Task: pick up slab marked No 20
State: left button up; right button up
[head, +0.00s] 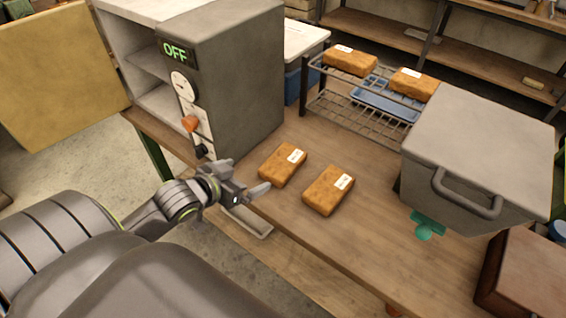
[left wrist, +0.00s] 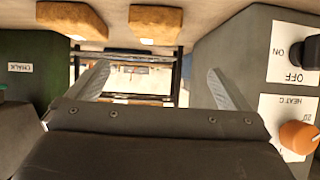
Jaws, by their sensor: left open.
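Two brown slabs with small white labels lie on the table: a left slab (head: 281,168) and a right slab (head: 324,194). Two more slabs, a left one (head: 349,63) and a right one (head: 410,85), rest on the wire rack. I cannot read any label, so I cannot tell which is No 20. My left gripper (head: 249,184) is open and empty, near the table's front edge, left of the table slabs and apart from them. In the left wrist view its open fingers (left wrist: 157,88) show, with two slabs (left wrist: 155,22) at the top. My right gripper is not in view.
A grey oven (head: 240,90) marked OFF, its door (head: 62,75) open, stands at left. The wire rack (head: 340,108) with a blue tray (head: 386,104) is behind. A grey handled box (head: 490,140) and a brown box (head: 530,275) stand right. The table's front middle is clear.

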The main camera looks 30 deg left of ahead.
pick_arm(q)
send_near(283, 161)
jog(key=x, duration=0.4)
jog(key=shift+w+a+f, duration=0.15)
jog(key=shift+w+a, duration=0.1)
jog(key=shift+w, duration=0.1)
jog(key=shift+d+x, duration=0.2)
jog(key=shift+x, duration=2.6)
jog(key=shift+s, duration=0.1)
jog(key=c, duration=1.2)
